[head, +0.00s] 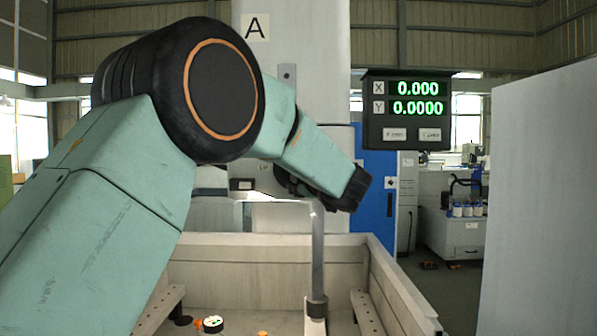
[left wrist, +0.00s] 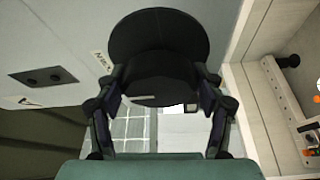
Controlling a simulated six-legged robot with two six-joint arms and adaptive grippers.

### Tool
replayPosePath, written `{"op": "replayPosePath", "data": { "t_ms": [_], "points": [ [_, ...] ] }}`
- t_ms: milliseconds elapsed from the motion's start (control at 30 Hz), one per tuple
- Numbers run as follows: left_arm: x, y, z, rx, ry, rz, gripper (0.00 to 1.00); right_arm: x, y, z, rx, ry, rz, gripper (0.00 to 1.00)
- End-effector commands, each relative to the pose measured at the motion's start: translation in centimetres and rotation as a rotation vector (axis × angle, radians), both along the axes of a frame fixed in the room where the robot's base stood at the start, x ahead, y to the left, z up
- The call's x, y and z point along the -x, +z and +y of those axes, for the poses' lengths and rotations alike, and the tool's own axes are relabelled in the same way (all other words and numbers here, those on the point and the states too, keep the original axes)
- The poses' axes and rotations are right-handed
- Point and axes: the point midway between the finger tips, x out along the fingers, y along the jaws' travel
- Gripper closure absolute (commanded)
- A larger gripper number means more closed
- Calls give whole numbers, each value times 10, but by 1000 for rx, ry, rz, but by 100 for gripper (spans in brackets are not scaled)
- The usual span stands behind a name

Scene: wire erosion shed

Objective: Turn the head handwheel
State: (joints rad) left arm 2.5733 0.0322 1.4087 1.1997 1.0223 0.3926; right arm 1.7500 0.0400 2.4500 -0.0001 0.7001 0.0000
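The dark, round head handwheel (left wrist: 160,38) fills the upper middle of the left wrist view. In the head view, a dark shape under the machine head is mostly hidden behind my arm. My left gripper (left wrist: 161,88) has its two dark fingers spread on either side of the wheel's near part. The fingertips lie close to the wheel's edges, but I cannot tell whether they press on it. In the head view, my left arm hides the gripper's fingers. My right gripper is in neither view.
A pale column labelled A (head: 300,75) rises behind my arm. A display (head: 408,110) reads X 0.000 and Y 0.0000. Below is a walled tank (head: 262,246) with an upright grey pipe (head: 318,255). A large pale panel (head: 545,200) closes off the right.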

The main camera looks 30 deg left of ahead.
Motion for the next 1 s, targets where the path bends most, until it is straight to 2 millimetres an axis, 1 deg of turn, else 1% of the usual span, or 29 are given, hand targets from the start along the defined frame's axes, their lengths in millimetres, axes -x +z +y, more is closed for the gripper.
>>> {"op": "replayPosePath", "data": {
  "t_ms": [33,233,533,633,767,1000],
  "points": [
    [1,-5,1,7,4,7,28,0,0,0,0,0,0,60],
    [0,-4,1,4,1,6,11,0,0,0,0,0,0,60],
    [0,-2,0,1,-1,4,10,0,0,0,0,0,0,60],
    [1,-1,-4,1,-3,3,10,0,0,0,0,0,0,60],
    [10,-1,-17,-1,-6,4,10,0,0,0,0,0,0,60],
    [40,-4,-58,-5,-4,4,10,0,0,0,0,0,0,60]
  ]
}}
